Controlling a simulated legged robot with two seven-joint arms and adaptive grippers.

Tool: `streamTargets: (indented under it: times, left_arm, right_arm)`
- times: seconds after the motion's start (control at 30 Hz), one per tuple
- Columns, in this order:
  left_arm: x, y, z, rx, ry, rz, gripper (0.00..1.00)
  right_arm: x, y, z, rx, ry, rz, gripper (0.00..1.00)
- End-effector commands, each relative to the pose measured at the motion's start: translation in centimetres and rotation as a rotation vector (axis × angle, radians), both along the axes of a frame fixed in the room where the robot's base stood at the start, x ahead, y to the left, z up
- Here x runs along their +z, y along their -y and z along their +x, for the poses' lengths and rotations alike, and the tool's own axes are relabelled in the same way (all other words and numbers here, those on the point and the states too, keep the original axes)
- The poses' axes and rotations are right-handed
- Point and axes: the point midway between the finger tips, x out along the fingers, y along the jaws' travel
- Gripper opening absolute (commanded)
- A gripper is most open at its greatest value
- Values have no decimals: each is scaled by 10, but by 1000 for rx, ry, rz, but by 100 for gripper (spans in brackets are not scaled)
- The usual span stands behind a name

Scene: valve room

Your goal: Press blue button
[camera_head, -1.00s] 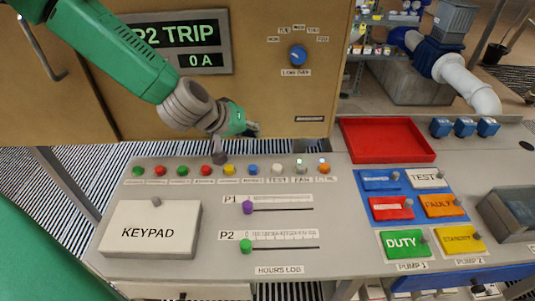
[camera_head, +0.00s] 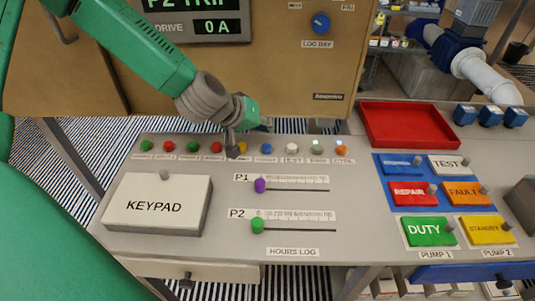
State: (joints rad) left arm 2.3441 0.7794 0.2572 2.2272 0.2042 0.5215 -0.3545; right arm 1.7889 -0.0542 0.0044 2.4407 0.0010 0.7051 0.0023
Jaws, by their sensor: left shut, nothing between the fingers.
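A small round blue button (camera_head: 267,149) sits in the row of coloured buttons along the back of the grey console, between a yellow button (camera_head: 241,147) and a white one. My left gripper (camera_head: 232,153) points down with its fingers shut and empty. Its tips show just left of the yellow button and partly overlap it in the picture, to the left of the blue button. I cannot tell whether the tips touch the console. The blue button is unobstructed. My right gripper is not in view.
A keypad box (camera_head: 155,205) stands at the left of the console. The P1 slider (camera_head: 260,185) and P2 slider (camera_head: 257,225) lie in front of the button row. A red tray (camera_head: 409,125) and the pump buttons (camera_head: 430,231) are at the right. A cabinet rises behind.

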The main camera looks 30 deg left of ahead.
Motion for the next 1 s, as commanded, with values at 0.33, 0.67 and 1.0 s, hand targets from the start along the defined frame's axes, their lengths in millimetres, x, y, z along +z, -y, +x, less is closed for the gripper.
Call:
streamTargets:
  times: [0.33, 0.67, 1.0]
  left_arm:
    - [-26, 4, 0, -1, 2, 3, 0]
    - [-26, 1, 0, 0, 1, 1, 0]
    - [-26, 1, 0, 1, 1, 0, 0]
  right_arm:
    - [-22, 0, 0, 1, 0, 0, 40]
    - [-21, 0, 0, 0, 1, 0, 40]
    - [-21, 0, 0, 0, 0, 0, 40]
